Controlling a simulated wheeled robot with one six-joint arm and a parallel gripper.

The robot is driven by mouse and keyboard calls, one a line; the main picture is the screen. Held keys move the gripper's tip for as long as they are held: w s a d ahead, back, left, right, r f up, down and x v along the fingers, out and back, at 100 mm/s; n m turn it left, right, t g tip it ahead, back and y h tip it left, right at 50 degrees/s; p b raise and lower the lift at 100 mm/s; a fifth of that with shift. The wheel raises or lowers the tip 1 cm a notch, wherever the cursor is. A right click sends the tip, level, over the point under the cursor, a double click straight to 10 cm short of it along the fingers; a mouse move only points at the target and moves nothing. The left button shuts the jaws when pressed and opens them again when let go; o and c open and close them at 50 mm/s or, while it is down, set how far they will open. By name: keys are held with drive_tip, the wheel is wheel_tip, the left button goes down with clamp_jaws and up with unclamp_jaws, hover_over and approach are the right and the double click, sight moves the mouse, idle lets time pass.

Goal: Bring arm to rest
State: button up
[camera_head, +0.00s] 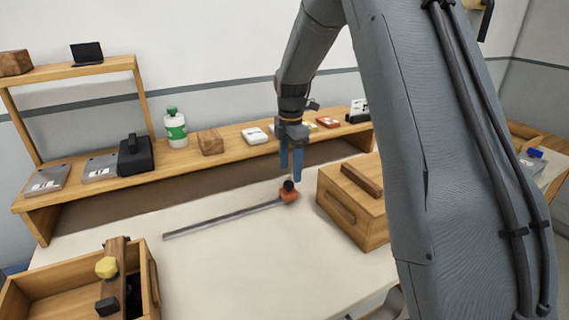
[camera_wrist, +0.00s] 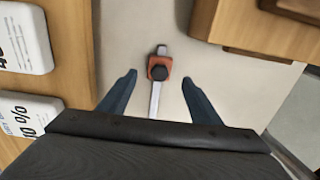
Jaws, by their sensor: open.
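My arm reaches from the upper right over the light worktop. My gripper (camera_head: 291,160) points down at its end, with two blue fingers. In the wrist view my gripper (camera_wrist: 158,82) has its fingers spread apart with nothing between them in contact. Below lies a long thin metal bar with an orange block and black knob (camera_head: 289,191) at its right end. The orange block (camera_wrist: 159,68) shows just beyond the fingertips in the wrist view, with the bar running back between the fingers. Whether the fingertips are apart from the knob in height is hard to tell.
A wooden box with a handle (camera_head: 352,205) stands right of the gripper. An open wooden crate (camera_head: 60,283) with tools stands at the front left. The middle worktop (camera_head: 215,265) is clear.

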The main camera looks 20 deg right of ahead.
drive_tip(key=s+a+f+m, duration=0.1)
drive_tip(key=s+a+m, duration=0.1)
drive_tip(key=s+m, duration=1.8)
drive_tip(key=shift+s+t, duration=0.4)
drive_tip(key=shift+s, duration=4.6)
drive_tip(key=shift+a+f, duration=0.1)
drive_tip(key=shift+c, duration=0.5)
